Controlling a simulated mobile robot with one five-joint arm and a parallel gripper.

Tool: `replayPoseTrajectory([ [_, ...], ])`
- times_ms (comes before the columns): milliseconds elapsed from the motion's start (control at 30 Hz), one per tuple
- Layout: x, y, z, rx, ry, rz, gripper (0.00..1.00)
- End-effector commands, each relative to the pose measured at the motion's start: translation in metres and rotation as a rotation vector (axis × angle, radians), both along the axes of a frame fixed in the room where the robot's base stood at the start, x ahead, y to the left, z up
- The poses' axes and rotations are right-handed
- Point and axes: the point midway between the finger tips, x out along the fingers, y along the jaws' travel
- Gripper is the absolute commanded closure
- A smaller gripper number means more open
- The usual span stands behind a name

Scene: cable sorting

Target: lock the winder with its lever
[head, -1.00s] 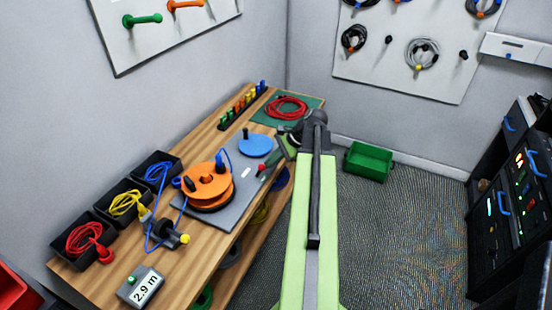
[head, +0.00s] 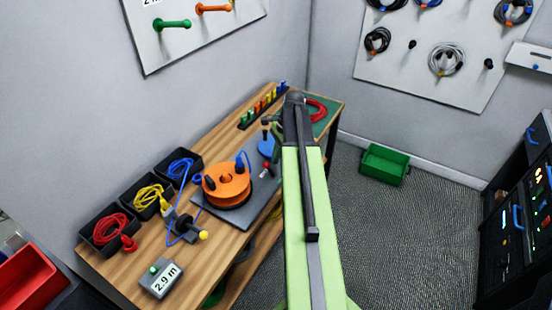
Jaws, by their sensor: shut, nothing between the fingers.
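The winder is an orange drum (head: 228,181) with a dark crank knob, standing on a grey base plate (head: 237,215) on the bench. A small lever with a red part (head: 267,167) stands at the plate's right side, close to my arm; its exact position is too small to tell. My gripper (head: 272,129) is small in the head view, at the far end of my green arm. It is shut and empty, beyond the lever and apart from the drum. A blue disc (head: 265,147) lies just below it, partly hidden by my arm. A blue cable comes off the drum.
Black bins hold red (head: 110,229), yellow (head: 147,195) and blue (head: 181,168) cables at the left. A length display (head: 161,280) reads 2.9 m. A red coil (head: 316,110) lies on a green mat. A green crate (head: 384,165) sits on the floor, which is otherwise open.

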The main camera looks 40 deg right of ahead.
Motion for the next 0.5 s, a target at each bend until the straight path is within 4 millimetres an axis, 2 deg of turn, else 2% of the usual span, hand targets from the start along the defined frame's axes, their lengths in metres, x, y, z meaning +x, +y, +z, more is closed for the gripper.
replayPoseTrajectory([
  [300, 0.000, 0.000, 0.016, -0.001, -0.001, 0.000, 1.00],
  [500, 0.000, 0.000, 0.016, -0.001, -0.001, 0.001, 1.00],
])
